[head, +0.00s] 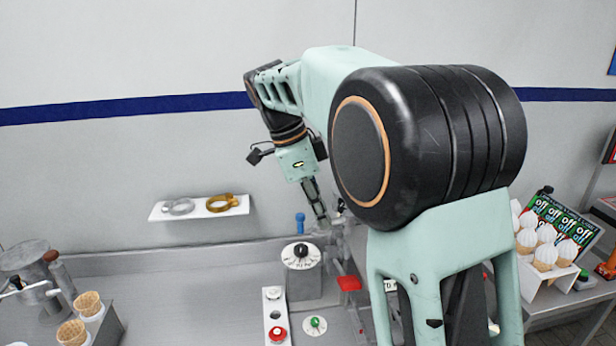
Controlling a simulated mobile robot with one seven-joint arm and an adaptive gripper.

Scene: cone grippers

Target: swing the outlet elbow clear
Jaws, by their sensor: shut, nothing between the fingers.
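My gripper (320,215) hangs from my arm near the middle of the head view, its fingers pointing down and shut with nothing between them. Its tips are at the upper part of a grey metal machine (334,240) on the counter. I cannot tell whether they touch it. The outlet elbow cannot be made out clearly among these grey parts, and my arm hides the machine's right side. A blue-topped post (300,222) stands just left of the fingertips. A red piece (349,283) shows below them.
A dial box (301,256) and a panel with a red button (277,332) stand in front. A wall shelf (168,212) holds two ring clamps. Waffle cones (88,304) are at lower left; a rack of white-topped cones (545,256) is at right. The left counter has free room.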

